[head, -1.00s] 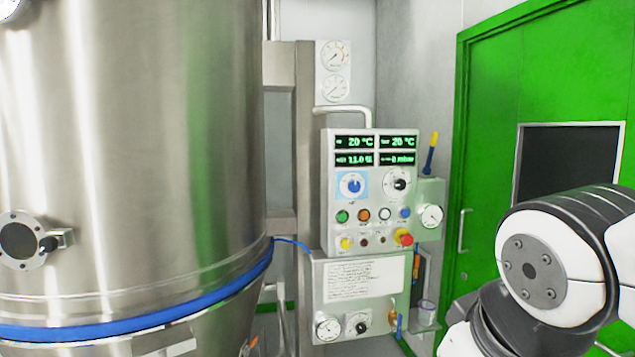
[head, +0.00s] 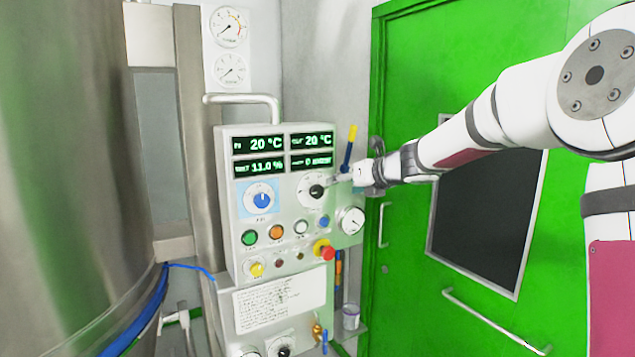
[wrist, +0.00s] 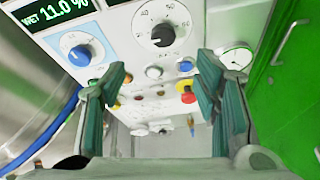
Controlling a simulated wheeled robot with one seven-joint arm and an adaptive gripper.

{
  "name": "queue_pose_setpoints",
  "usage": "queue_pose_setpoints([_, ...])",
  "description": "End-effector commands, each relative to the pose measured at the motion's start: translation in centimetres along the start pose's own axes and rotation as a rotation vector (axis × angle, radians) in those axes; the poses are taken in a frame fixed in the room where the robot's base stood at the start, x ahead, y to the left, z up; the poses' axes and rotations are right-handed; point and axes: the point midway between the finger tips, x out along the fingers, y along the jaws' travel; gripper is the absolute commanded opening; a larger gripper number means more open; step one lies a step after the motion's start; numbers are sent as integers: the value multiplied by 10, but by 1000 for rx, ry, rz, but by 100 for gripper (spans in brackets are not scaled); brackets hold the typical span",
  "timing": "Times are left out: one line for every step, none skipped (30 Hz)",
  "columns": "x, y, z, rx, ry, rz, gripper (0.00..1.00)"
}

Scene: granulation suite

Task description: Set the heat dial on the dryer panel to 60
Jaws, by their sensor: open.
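The dryer panel (head: 275,225) is a light grey box with green displays reading 20 °C, 20 °C and 11.0 %. A black-knobbed dial (head: 316,191) with a numbered white scale sits at its upper right; I take it for the heat dial, though its label is too small to read surely. It also shows in the wrist view (wrist: 162,35), ahead of the fingers. Left of it is a blue-knobbed dial (head: 262,200) on a light blue plate. My gripper (wrist: 162,68) is open and empty, its fingers apart and short of the black dial. In the head view it is just right of that dial.
Below the dials are several coloured buttons and a red emergency knob (head: 326,252). A gauge (head: 351,220) and a blue-and-yellow rod (head: 349,148) stand at the panel's right. A steel vessel (head: 70,180) is left; a green door (head: 400,280) is right.

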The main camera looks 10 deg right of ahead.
Motion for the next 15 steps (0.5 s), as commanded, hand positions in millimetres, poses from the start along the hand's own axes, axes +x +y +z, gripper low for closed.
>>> queue_pose_setpoints([0, -2, -1, -37, 6, 22, 56])
queue_pose_setpoints([1, -2, -2, -59, 10, 33, 56])
queue_pose_setpoints([2, -2, -3, -78, 12, 44, 56])
queue_pose_setpoints([4, -2, -3, -89, 13, 49, 56])
queue_pose_setpoints([5, -2, -3, -95, 14, 53, 56])
queue_pose_setpoints([8, -1, -4, -99, 15, 55, 56])
queue_pose_setpoints([11, -1, -4, -99, 16, 56, 56])
queue_pose_setpoints([14, 0, -4, -98, 16, 57, 56])
queue_pose_setpoints([19, 0, -4, -97, 15, 55, 56])
queue_pose_setpoints([23, 0, -5, -96, 16, 55, 56])
queue_pose_setpoints([28, 0, -5, -96, 16, 56, 56])
queue_pose_setpoints([36, 0, -5, -95, 16, 55, 56])
queue_pose_setpoints([41, 1, -5, -94, 16, 55, 56])
queue_pose_setpoints([47, 1, -5, -95, 15, 55, 56])
queue_pose_setpoints([55, 2, -6, -95, 16, 55, 56])
